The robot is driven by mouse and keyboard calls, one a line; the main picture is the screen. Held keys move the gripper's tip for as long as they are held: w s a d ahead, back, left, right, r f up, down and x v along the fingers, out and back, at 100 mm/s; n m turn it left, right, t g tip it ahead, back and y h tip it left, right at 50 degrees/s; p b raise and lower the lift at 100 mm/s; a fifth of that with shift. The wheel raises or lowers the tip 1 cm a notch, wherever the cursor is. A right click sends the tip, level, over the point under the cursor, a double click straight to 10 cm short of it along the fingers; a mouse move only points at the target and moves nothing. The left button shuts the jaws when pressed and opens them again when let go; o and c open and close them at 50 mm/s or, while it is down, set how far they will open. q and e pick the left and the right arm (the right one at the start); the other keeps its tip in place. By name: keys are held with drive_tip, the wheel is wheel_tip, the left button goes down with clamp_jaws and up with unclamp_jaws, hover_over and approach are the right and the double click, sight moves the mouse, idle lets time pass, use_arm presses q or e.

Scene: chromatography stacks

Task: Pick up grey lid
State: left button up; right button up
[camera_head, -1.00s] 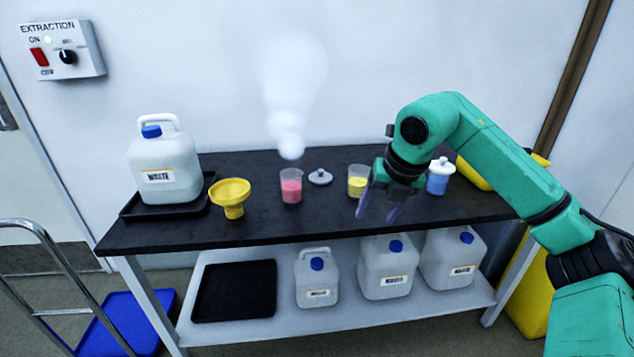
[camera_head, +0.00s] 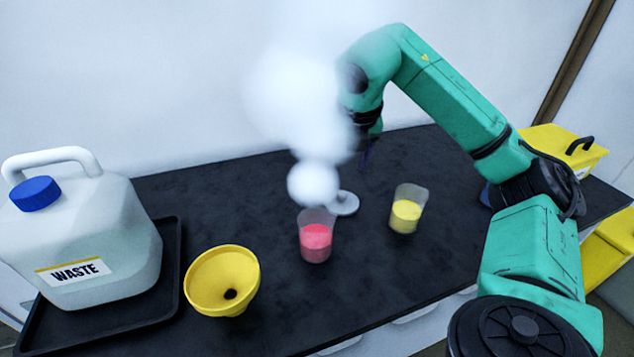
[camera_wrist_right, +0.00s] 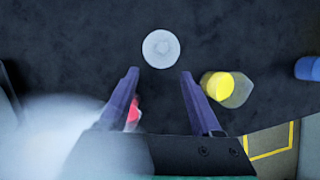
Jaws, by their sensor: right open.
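The grey lid (camera_head: 344,203) lies flat on the black bench top, behind the beaker of pink-red liquid and partly covered by white vapour. In the right wrist view the lid (camera_wrist_right: 161,48) is a round disc with a small knob, just beyond the fingertips and roughly centred between them. My right gripper (camera_head: 366,155) is above the bench, behind and to the right of the lid, partly veiled by the vapour. In the right wrist view its two purple fingers (camera_wrist_right: 158,72) are apart with nothing between the tips. My left gripper is out of view.
White vapour (camera_head: 305,100) rises from the pink-red beaker (camera_head: 316,238). A yellow-filled beaker (camera_head: 406,210) stands right of the lid. A yellow funnel (camera_head: 222,281) and a white waste can (camera_head: 80,235) on a black tray (camera_head: 172,270) are at left. A yellow bin (camera_head: 560,150) is far right.

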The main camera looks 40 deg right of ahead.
drive_tip(key=b, duration=0.1)
approach(343, 193)
drive_tip(key=f, duration=0.1)
drive_tip(key=x, duration=0.7)
drive_tip(key=shift+w, duration=0.1)
drive_tip(key=shift+w+d+f, duration=0.2)
drive_tip(key=shift+f, duration=0.25)
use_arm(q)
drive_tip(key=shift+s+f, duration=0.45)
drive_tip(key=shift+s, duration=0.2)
use_arm(e)
drive_tip(key=shift+r, duration=0.1)
clamp_jaws()
